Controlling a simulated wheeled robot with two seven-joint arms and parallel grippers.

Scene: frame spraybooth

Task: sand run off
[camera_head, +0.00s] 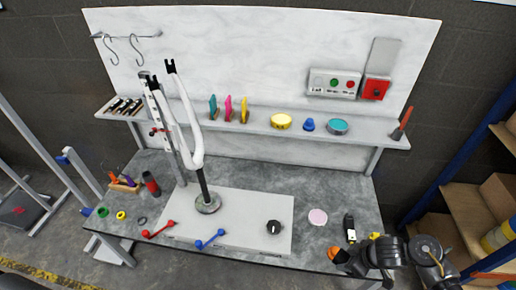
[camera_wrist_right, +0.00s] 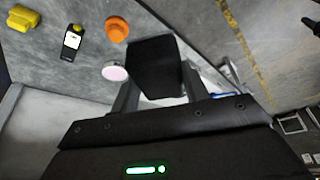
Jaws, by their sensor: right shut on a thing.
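A white fork-shaped frame part (camera_head: 192,130) stands upright on a post with a round base (camera_head: 207,204) on the bench. No paint run can be made out on it at this size. My right gripper (camera_head: 372,256) is low at the bench's front right corner, well away from the frame part. In the right wrist view it (camera_wrist_right: 157,90) is shut on a dark block (camera_wrist_right: 155,65), which sits between the two fingers. The block is hard to make out in the head view. My left gripper is not in view.
A pink disc (camera_head: 318,216), a black labelled bottle (camera_head: 349,225) and an orange piece (camera_wrist_right: 117,28) lie near the right gripper. Red (camera_head: 158,230) and blue (camera_head: 211,240) levers and a black knob (camera_head: 273,227) are at the front. A shelf (camera_head: 265,128) crosses behind.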

